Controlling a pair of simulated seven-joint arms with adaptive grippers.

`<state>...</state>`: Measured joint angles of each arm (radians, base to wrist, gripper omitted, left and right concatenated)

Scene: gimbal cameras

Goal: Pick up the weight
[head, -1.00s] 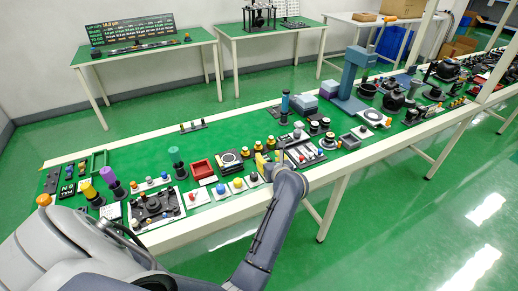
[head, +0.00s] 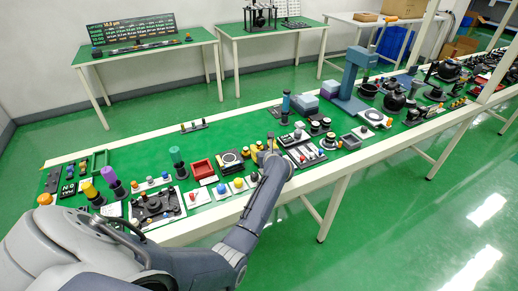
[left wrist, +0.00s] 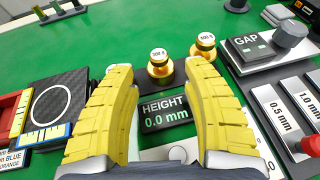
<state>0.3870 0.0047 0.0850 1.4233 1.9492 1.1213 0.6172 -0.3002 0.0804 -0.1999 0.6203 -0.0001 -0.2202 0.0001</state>
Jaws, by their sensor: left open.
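A gold weight (left wrist: 160,66) with a white labelled top stands just beyond and between my fingertips in the left wrist view. A second gold weight (left wrist: 203,46) stands to its right, beyond the right finger. My left gripper (left wrist: 157,70) has yellow ribbed fingers, spread apart with nothing held. In the head view, the left gripper (head: 268,151) is over the front half of the green bench, close to the gold weights, which it partly hides. My right gripper is not in view.
A black HEIGHT display (left wrist: 166,113) reading 0.0 mm lies between the fingers. A GAP device (left wrist: 262,48) and 0.5 mm and 1.0 mm plates are at right. A red tray (head: 202,169) is left of the gripper. Bare green bench (left wrist: 120,35) lies behind the weights.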

